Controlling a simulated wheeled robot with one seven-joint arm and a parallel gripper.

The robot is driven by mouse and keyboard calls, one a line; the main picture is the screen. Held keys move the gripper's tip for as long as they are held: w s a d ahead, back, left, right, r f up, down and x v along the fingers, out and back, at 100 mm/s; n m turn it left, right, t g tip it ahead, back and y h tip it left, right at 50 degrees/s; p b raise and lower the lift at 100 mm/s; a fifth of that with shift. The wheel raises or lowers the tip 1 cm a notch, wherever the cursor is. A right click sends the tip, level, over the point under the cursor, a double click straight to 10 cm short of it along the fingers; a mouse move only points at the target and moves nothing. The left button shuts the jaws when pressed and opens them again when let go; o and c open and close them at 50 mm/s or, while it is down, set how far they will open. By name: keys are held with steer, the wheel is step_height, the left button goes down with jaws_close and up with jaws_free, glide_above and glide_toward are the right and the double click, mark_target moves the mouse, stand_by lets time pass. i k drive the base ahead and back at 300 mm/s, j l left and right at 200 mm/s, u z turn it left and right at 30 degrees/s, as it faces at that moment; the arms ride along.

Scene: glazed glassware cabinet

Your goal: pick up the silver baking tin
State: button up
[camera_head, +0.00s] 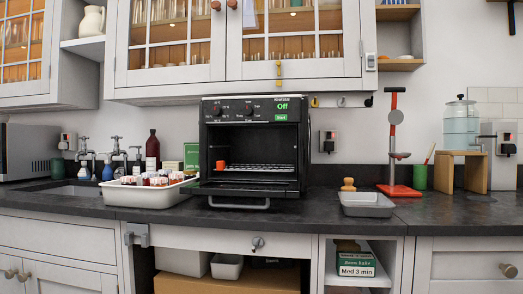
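The silver baking tin (367,211) sits on the dark countertop, right of centre and close to the front edge. It is a shallow rectangular pan with sloping sides and looks empty. It stands apart from the black oven to its left and the red-based stand to its right. My gripper is not in view.
The black oven (252,111) is open at the front, with an orange cup (220,165) inside. A white tray (148,195) of jars stands left. Behind the tin is a small tan object (348,184); the red stand (399,190) is right. Wall cabinets (235,88) hang above.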

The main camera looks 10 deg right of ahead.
mark_target(363, 204)
steer(key=i+l+z, duration=0.1)
steer(key=i+z, duration=0.6)
